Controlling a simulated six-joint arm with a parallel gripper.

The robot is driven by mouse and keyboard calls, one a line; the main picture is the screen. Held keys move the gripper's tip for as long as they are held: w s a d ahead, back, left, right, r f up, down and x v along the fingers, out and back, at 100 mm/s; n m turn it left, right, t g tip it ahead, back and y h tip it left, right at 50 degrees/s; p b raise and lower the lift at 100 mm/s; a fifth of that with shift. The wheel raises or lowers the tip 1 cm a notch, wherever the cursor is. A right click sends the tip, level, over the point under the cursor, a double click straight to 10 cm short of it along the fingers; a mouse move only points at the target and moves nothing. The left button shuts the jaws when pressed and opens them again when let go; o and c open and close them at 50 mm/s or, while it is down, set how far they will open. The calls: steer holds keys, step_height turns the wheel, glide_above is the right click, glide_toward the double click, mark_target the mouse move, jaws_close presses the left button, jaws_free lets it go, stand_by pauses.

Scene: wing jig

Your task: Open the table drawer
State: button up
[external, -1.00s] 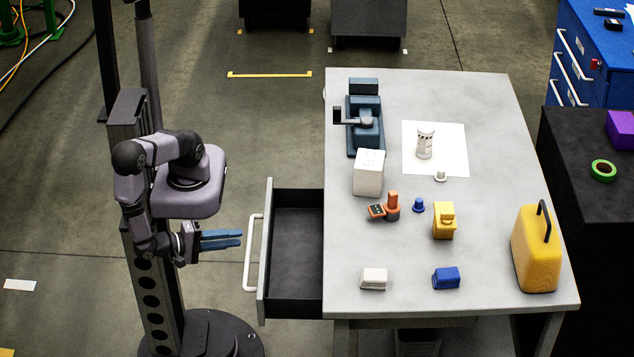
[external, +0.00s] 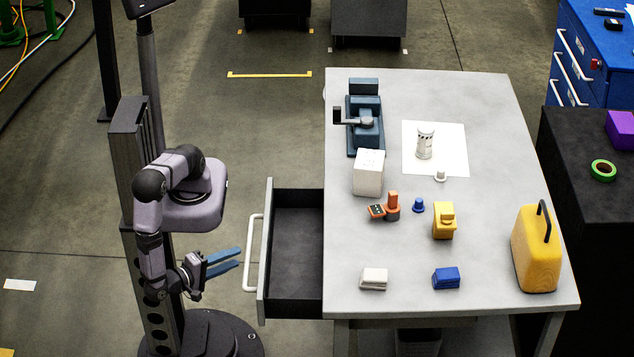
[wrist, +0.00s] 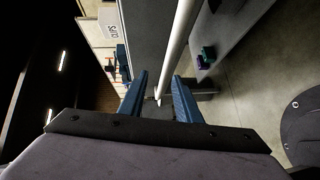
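The table drawer (external: 296,243) is pulled well out from the left side of the grey table (external: 480,110). Its dark interior is empty. A white bar handle (external: 254,252) stands on the drawer's front, and it also shows as a pale bar in the wrist view (wrist: 178,50).
On the table are a blue vise (external: 366,125), a white box (external: 368,172), an orange tool (external: 391,205), a yellow block (external: 444,221) and a yellow canister (external: 535,250). A dark cabinet (external: 590,230) stands at the right. The floor above the drawer is clear.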

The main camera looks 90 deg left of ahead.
mark_target(248, 252)
steer(key=shift+d+f+n+g+y, duration=0.4)
steer(key=shift+f+g+y, duration=0.1)
steer(key=shift+f, duration=0.1)
steer(key=shift+a, duration=0.15)
steer(key=shift+x, duration=3.6)
jaws_close()
